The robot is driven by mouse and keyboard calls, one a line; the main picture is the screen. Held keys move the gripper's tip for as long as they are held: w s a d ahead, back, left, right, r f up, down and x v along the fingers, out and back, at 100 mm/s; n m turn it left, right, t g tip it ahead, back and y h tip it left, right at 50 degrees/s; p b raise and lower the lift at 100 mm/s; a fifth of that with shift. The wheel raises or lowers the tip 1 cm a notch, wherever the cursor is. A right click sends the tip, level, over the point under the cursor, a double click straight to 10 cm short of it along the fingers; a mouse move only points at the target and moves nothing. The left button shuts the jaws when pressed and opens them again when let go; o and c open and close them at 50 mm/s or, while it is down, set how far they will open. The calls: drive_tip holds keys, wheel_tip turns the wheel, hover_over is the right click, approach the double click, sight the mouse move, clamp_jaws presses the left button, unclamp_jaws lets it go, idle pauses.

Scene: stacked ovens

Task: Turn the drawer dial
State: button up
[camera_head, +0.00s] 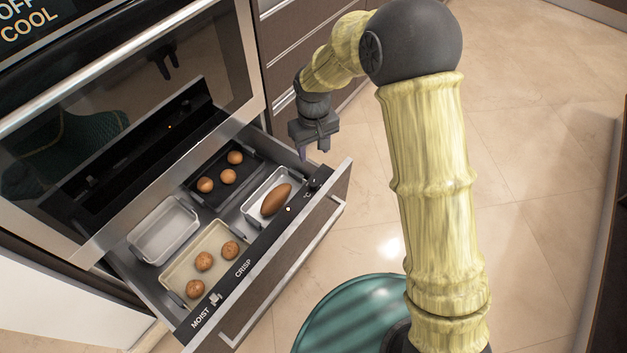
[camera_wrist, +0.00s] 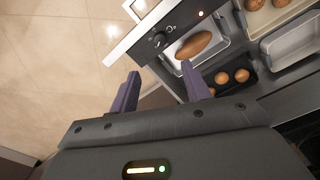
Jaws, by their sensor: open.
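The warming drawer (camera_head: 225,318) is pulled out below the oven. Its top edge strip carries the labels MOIST and CRISP. A small dark dial (camera_head: 314,183) sits near the right end of that strip. In the wrist view the dial (camera_wrist: 160,40) is a round black knob beside a white tray. My gripper (camera_head: 312,152) hangs above the drawer's right back corner, above and behind the dial. Its purple fingers (camera_wrist: 160,88) are apart with nothing between them. The dial lies ahead of the fingertips in the wrist view, not touched.
Inside the drawer are a white tray with a sweet potato (camera_head: 276,199), a dark tray with several eggs (camera_head: 229,177), a beige tray with potatoes (camera_head: 203,262) and an empty grey tray (camera_head: 163,230). The oven door (camera_head: 130,100) rises behind. The floor (camera_head: 530,130) at right is clear.

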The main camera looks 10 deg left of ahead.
sight(314, 182)
wheel_tip(314, 182, down, 15)
drive_tip(key=b, duration=0.4)
drive_tip(key=shift+r, duration=0.2)
drive_tip(key=c, duration=1)
